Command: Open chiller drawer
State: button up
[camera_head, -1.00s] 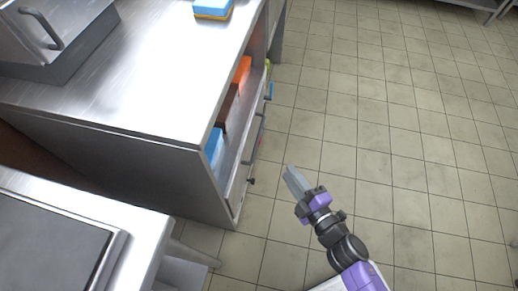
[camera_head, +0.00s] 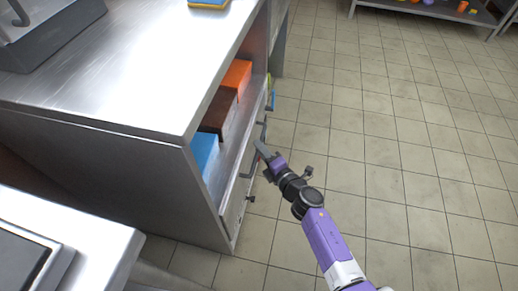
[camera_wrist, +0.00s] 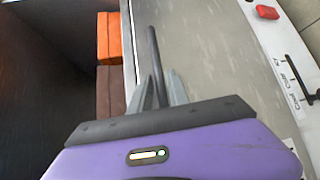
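The steel counter unit has a drawer front on its right side with a long dark bar handle (camera_head: 246,164). My gripper (camera_head: 262,150) is at this front, close to the handle. In the wrist view the handle (camera_wrist: 154,45) runs between the two fingertips of my gripper (camera_wrist: 160,80). The fingers are apart, with a gap visible between the handle and the right finger. The drawer front (camera_wrist: 200,50) looks closed. A pale panel with lettering (camera_wrist: 288,85), a red piece and another black handle (camera_wrist: 300,85) is at the right.
An open shelf above the drawer holds blue (camera_head: 205,152), brown (camera_head: 219,113) and orange (camera_head: 236,74) boxes. The steel counter top (camera_head: 130,85) overhangs it. Another steel counter (camera_head: 75,225) stands at the lower left. The tiled floor (camera_head: 400,150) to the right is clear.

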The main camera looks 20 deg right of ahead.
jog(key=shift+w+a+f, duration=0.1)
jog(key=shift+w+f, duration=0.05)
jog(key=shift+w, duration=0.55)
grip_shut()
dwell(1.0)
